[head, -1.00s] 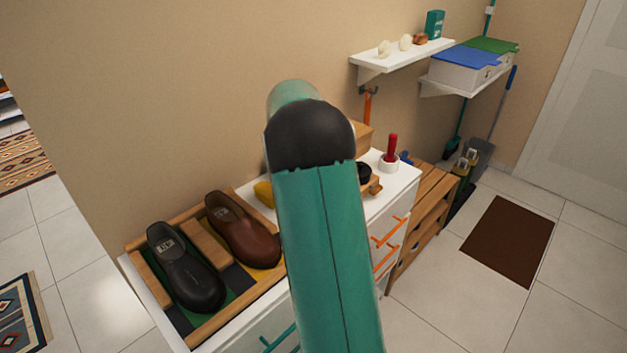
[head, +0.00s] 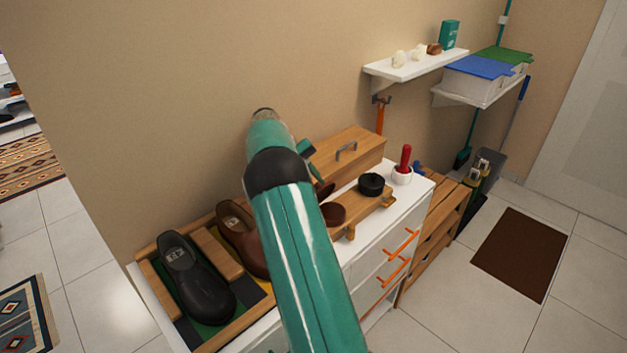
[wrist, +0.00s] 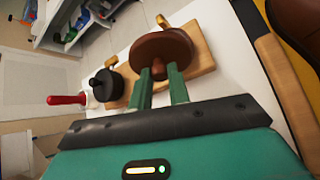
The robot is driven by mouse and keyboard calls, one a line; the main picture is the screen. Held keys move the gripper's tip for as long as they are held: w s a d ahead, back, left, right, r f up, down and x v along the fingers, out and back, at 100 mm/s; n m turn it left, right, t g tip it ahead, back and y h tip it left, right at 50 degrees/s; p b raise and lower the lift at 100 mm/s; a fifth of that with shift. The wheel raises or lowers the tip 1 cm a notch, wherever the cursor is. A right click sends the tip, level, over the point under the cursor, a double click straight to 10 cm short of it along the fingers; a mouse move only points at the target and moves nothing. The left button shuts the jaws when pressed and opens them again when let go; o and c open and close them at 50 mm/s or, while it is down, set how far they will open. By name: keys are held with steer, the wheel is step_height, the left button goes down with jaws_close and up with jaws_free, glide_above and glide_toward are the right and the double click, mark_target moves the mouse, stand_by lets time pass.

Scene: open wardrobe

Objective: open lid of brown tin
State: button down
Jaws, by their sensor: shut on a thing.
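The brown tin (head: 334,215) is on a wooden board (head: 362,214) on the white cabinet, partly behind my arm in the head view. My gripper (wrist: 160,76) is shut on the small knob of the round brown lid (wrist: 163,47) in the wrist view. In the head view the lid (head: 325,190) shows as a dark brown, tilted sliver just above the tin and seems apart from it. The lid hides the tin in the wrist view.
A black tin (head: 371,184) stands on the same board. Beside it are a red-handled item in a white cup (head: 403,170) and a wooden box (head: 348,154) against the wall. A tray (head: 207,340) with black and brown shoes lies at the left.

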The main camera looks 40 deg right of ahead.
stand_by(0.3)
steer(key=c, duration=1.3)
jaws_free()
steer(key=r, duration=0.4)
steer(key=shift+s+a, duration=0.2)
steer(key=s+r, duration=0.1)
steer(key=s+a+r, duration=0.1)
steer(key=r, duration=0.1)
steer(key=s+a+r, duration=0.1)
steer(key=r, duration=0.1)
steer(key=shift+s+a, duration=0.25)
steer(key=s+a+r, duration=0.1)
steer(key=s, duration=0.1)
steer(key=s+a+r, duration=0.1)
steer(key=s+a, duration=0.1)
steer(key=s, duration=0.1)
steer(key=s+a+r, duration=0.2)
steer(key=shift+s+a, duration=0.1)
steer(key=shift+s, duration=0.1)
steer(key=shift+a, duration=0.1)
